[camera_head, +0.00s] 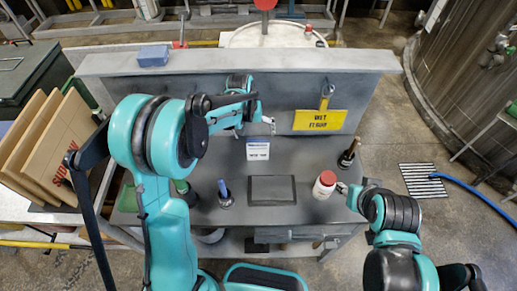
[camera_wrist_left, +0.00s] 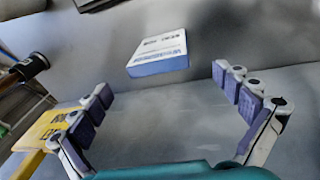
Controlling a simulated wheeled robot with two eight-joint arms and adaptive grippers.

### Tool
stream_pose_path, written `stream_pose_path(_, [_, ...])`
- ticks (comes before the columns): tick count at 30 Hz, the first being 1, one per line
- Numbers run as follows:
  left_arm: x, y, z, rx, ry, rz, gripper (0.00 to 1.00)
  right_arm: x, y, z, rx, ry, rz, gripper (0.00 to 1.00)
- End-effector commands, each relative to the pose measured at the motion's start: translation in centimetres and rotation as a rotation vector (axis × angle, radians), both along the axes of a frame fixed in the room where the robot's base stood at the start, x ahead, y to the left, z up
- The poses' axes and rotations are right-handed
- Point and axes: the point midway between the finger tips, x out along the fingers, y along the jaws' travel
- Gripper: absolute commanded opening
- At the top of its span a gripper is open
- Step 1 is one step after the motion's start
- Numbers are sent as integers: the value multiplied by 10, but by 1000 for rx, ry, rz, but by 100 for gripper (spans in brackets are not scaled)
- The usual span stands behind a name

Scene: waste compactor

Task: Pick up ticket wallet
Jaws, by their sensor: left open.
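A small white and blue block with printed text, which looks like the ticket wallet (camera_head: 258,150), stands on the grey worktop (camera_head: 225,160) near its back panel. It also shows in the left wrist view (camera_wrist_left: 158,54), beyond the fingertips and between their lines. My left gripper (camera_head: 254,127) is above and just behind it in the head view. In the left wrist view the left gripper (camera_wrist_left: 160,84) is open, with nothing between its fingers. My right gripper (camera_head: 343,188) is beside a white bottle with a red cap (camera_head: 324,186); its fingers are too small to read.
A dark flat rectangle (camera_head: 272,190) lies in front of the wallet. A blue-handled tool (camera_head: 225,195) and a dark bottle (camera_head: 348,154) stand on the worktop. A yellow sign (camera_head: 320,120) is at the back panel. A blue block (camera_head: 153,55) sits on the panel's top.

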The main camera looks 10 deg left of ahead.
Motion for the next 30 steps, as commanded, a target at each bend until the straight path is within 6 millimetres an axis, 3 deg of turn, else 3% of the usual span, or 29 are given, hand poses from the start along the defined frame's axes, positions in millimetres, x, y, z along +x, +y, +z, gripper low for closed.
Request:
stream_pose_path(6, [2, -7, -33, 0, -1, -1, 100, 0, 0, -7, 0, 0, 0, 40])
stream_pose_path(15, [3, -7, -39, 0, -1, -1, 100, 0, 0, -7, 0, 0, 0, 40])
stream_pose_path(17, [3, -7, -39, 0, -1, -1, 89, 0, 0, -7, 0, 0, 0, 40])
stream_pose_path(23, [3, -7, -39, 0, -1, -1, 37, 0, 0, -7, 0, 0, 0, 40])
stream_pose_path(30, [2, -7, -39, 1, 0, -1, 33, 0, 0, -7, 0, 0, 0, 40])
